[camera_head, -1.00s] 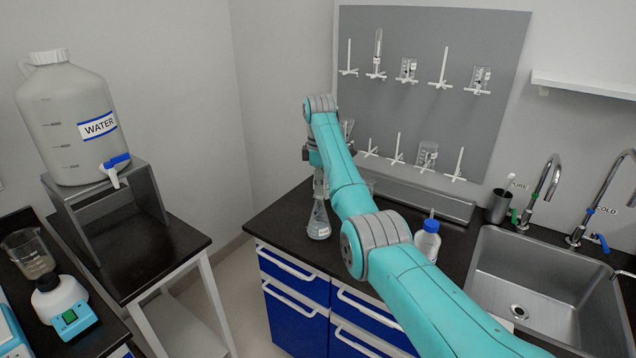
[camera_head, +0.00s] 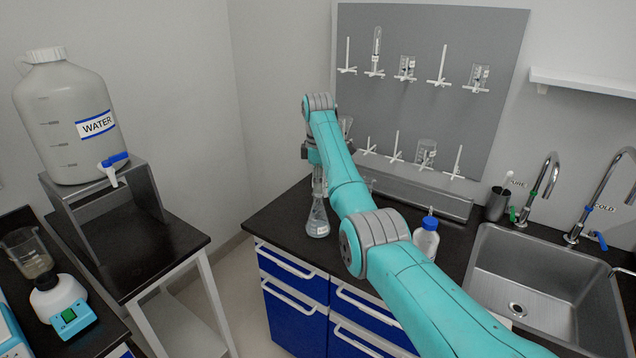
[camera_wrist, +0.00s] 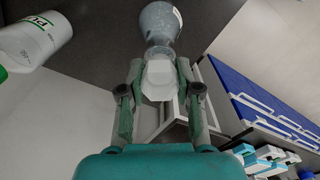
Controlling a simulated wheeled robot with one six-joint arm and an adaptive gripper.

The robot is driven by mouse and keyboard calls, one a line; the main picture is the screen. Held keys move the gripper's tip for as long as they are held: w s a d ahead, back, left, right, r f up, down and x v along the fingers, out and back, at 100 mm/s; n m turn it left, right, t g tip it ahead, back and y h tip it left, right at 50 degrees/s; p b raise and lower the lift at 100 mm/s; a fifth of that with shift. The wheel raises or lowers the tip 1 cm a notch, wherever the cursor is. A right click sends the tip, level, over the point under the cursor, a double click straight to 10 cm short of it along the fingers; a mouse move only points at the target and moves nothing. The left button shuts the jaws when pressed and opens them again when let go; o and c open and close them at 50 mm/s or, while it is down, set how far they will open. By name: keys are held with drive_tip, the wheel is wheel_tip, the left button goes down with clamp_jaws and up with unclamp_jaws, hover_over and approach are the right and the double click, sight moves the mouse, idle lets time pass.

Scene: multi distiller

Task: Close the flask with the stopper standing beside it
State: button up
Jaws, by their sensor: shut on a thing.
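The clear conical flask (camera_head: 317,222) stands upright near the front left corner of the black bench. It also shows at the top of the wrist view (camera_wrist: 160,22). My gripper (camera_head: 317,170) is right above the flask, partly hidden by my arm. In the wrist view my gripper (camera_wrist: 160,88) is shut on the pale, faceted stopper (camera_wrist: 160,78), one finger on each side. The stopper lines up with the flask's neck and meets or overlaps its mouth in the picture. I cannot tell whether it is seated in the neck.
A blue-capped bottle (camera_head: 426,240) stands to the right, beside my arm. A pegboard (camera_head: 430,85) with glassware is behind the bench. The sink (camera_head: 530,285) is at right.

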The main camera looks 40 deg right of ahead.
drive_tip(key=shift+f, duration=0.85)
idle(0.4)
drive_tip(key=o, duration=0.9)
